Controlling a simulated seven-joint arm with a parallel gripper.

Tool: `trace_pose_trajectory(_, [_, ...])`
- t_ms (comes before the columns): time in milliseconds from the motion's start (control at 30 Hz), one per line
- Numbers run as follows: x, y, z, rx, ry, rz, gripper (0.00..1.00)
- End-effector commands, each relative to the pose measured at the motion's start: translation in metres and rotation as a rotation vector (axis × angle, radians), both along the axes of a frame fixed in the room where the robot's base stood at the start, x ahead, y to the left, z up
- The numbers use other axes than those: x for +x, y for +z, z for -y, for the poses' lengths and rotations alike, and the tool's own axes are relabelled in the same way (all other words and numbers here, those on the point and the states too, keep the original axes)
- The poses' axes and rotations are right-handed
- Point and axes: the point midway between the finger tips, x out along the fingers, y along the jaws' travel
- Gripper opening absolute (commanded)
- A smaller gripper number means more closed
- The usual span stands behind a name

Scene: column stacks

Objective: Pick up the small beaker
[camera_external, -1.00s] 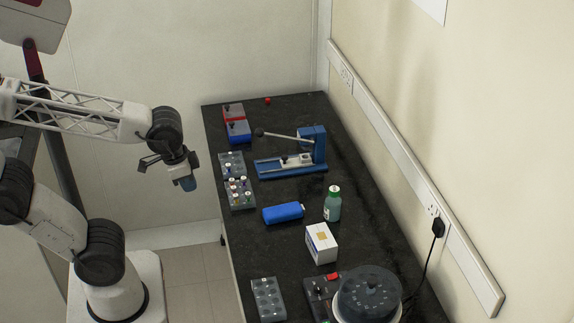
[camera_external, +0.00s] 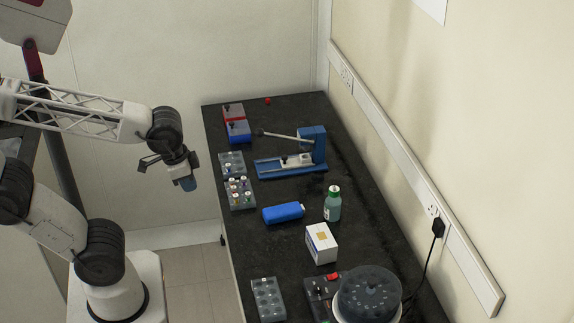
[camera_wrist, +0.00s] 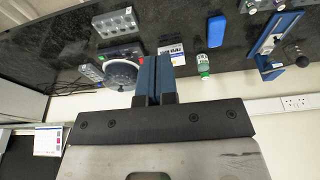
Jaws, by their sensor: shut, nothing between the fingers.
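I cannot make out a small beaker in either view. My gripper (camera_external: 188,184) hangs in the air left of the dark bench, pointing down, clear of everything on it. In the wrist view its two blue fingers (camera_wrist: 154,78) are together with nothing between them. A small bottle (camera_external: 333,205) with greenish contents and a green-and-white cap stands upright on the bench; it also shows in the wrist view (camera_wrist: 203,64).
On the bench (camera_external: 290,105) are a blue case (camera_external: 283,213), a white box (camera_external: 321,244), a blue lever press (camera_external: 314,150), a tube rack (camera_external: 240,194), an empty-looking rack (camera_external: 268,300) and a round centrifuge (camera_external: 370,292). A wall stands along the right side.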

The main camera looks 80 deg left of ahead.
Motion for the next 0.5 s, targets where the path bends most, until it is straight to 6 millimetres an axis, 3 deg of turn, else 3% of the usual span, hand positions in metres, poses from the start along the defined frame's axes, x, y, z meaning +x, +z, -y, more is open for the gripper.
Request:
trace_pose_trajectory(200, [0.0000, 0.0000, 0.0000, 0.000, 0.000, 0.000, 0.00])
trace_pose_trajectory(500, [0.0000, 0.0000, 0.0000, 0.000, 0.000, 0.000, 0.46])
